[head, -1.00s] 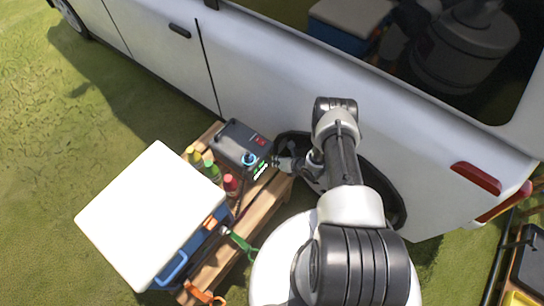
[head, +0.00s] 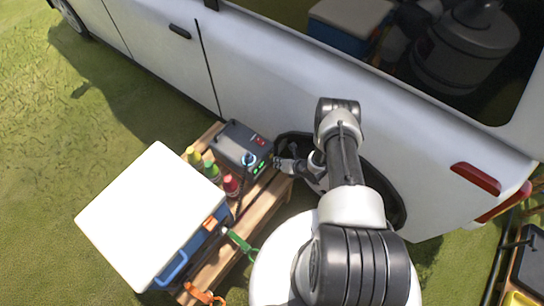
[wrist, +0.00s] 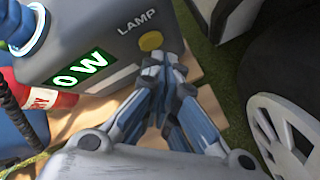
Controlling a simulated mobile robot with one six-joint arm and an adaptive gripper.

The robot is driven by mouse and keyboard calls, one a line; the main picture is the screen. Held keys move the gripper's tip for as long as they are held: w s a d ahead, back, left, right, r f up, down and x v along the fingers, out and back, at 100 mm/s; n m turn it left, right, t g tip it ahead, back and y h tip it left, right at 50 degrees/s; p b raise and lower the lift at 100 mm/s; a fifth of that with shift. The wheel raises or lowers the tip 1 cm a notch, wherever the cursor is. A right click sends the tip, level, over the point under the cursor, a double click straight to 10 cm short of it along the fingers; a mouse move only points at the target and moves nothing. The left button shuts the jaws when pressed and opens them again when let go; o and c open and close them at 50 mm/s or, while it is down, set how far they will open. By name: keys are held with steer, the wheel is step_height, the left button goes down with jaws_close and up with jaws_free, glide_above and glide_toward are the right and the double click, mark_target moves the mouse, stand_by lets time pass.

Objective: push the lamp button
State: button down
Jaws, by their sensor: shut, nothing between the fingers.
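The lamp button (wrist: 151,41) is a round yellow button beside the word LAMP on the face of a dark grey power box (head: 232,142). The box also fills the upper left of the wrist view (wrist: 100,30). My gripper (wrist: 166,62) is shut and empty. Its fingertips are just below the button in the wrist view; I cannot tell whether they touch the box. In the head view my gripper (head: 279,163) is at the box's right front side, and the button cannot be made out there.
The box stands on a wooden bench (head: 262,204) with several bottles (head: 211,171) and a white-lidded cooler (head: 150,215). A white van (head: 290,75) is close behind. Its wheel (wrist: 285,130) is right of my gripper. Grass lies open at left.

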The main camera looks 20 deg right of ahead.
steer(key=shift+s+d+p, duration=0.2)
steer(key=shift+s+d, duration=0.35)
steer(key=shift+s, duration=0.3)
steer(key=shift+s+d+p, duration=0.2)
steer(key=shift+s+d, duration=0.35)
steer(key=shift+s, duration=0.3)
steer(key=shift+s+d+p, duration=0.2)
steer(key=shift+s+d, duration=0.35)
steer(key=shift+s, duration=0.3)
